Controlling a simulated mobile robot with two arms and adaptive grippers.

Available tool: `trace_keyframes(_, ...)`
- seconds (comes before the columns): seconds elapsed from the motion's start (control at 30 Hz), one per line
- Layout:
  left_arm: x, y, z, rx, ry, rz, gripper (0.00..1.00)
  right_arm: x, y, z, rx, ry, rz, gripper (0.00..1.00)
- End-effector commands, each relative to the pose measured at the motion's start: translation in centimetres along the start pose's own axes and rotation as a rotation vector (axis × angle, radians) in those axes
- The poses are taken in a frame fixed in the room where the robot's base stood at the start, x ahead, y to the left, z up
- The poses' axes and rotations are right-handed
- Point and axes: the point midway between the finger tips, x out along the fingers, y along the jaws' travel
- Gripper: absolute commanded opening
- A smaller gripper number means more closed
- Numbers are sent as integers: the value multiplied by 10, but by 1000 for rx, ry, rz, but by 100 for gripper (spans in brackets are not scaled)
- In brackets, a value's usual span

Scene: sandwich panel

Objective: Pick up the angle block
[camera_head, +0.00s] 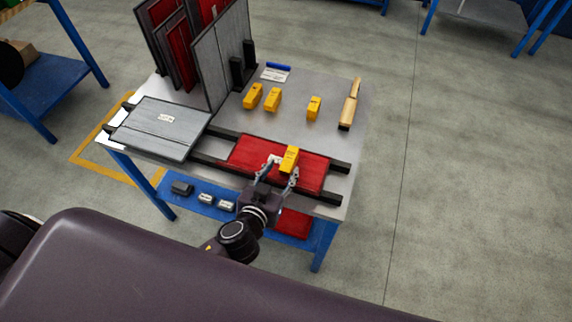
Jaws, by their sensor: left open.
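A yellow angle block (290,157) stands on the red panel (245,152) at the front of the bench. Three more yellow blocks stand farther back: one at the left (252,96), one beside it (273,99) and one to the right (314,107). My left gripper (280,173) is open over the red panel, its fingertips close to the near side of the front block. I cannot tell whether they touch it. My right gripper is out of view.
A grey panel (150,130) lies at the bench's left on dark rails (340,167). Upright panels (222,55) stand at the back left. A brush-like tool (350,104) lies at the right. Small parts (205,198) sit on the lower blue shelf.

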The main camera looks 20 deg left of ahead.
Motion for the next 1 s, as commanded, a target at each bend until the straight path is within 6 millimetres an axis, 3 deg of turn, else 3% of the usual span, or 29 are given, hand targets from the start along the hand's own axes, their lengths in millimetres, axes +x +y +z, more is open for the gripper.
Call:
trace_keyframes(0.3,39,0,-1,0,1,1,44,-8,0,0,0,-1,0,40)
trace_keyframes(0.67,46,0,0,-1,0,0,44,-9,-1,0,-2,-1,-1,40)
trace_keyframes(1.0,45,0,0,-1,0,0,6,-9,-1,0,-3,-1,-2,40)
